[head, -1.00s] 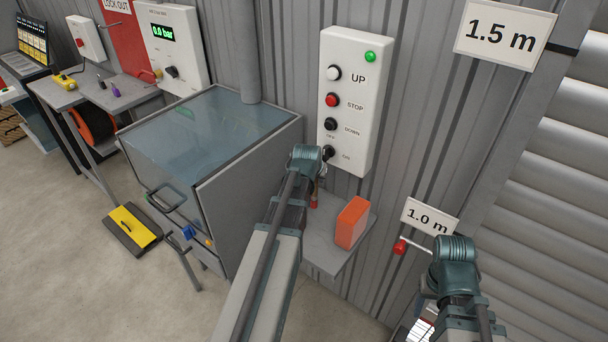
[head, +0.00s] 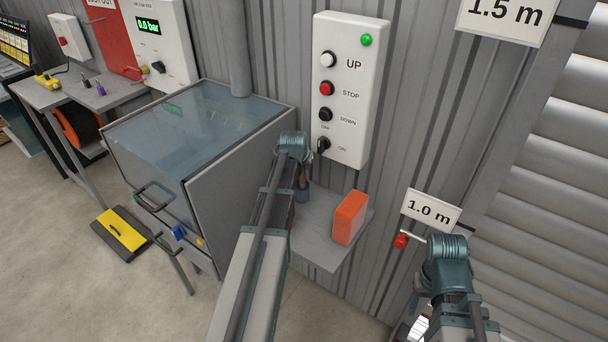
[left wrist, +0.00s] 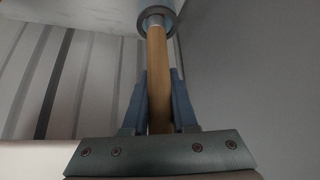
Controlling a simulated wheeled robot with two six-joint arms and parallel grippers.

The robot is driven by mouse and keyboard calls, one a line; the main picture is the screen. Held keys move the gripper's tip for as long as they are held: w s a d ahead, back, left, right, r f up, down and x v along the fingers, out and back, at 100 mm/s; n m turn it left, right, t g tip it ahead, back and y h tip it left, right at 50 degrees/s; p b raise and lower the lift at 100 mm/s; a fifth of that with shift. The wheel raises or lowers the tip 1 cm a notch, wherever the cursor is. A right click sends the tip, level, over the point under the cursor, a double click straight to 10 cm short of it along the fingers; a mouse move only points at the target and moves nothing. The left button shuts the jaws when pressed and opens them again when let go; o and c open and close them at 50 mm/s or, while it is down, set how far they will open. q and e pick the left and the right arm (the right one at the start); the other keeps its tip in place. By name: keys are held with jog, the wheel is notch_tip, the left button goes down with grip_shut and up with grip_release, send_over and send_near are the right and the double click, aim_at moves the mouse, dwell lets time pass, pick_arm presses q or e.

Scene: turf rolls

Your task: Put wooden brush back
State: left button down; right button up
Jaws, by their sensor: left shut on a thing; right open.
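The wooden brush shows in the left wrist view as a round light-brown handle (left wrist: 157,75) with a grey ring (left wrist: 157,20) at its far end. My left gripper (left wrist: 159,105) is shut on this handle, one blue-grey finger on each side. In the head view my left gripper (head: 302,192) hangs down by the small grey wall shelf (head: 318,246), left of an orange block (head: 350,217). The brush is mostly hidden there by my wrist. My right gripper (head: 416,304) is low at the right, open, with its fingers partly hidden by my arm.
A white control box (head: 347,85) hangs above the shelf. A glass-topped grey cabinet (head: 200,125) stands close left of my left arm. A red-knobbed crank (head: 401,240) is beside my right wrist, under the 1.0 m sign (head: 432,209). A yellow-topped item (head: 122,229) lies on the floor.

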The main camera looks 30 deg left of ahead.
pick_arm(q)
notch_tip(320, 180, down, 3)
jog(key=shift+w+a+r+b, duration=0.1)
jog(key=shift+a+r+b, duration=0.05)
jog(key=shift+b, duration=0.65)
jog(key=shift+r, duration=0.15)
pick_arm(e)
jog(key=shift+w+d+f, duration=0.1)
jog(key=shift+d+f, duration=0.05)
jog(key=shift+f, duration=0.5)
jog(key=shift+d+f, duration=0.15)
jog(key=shift+f, duration=0.45)
pick_arm(q)
jog(key=c, duration=0.7)
grip_release()
jog(key=p+v, duration=1)
jog(key=v, duration=0.2)
pick_arm(e)
notch_tip(320, 180, up, 10)
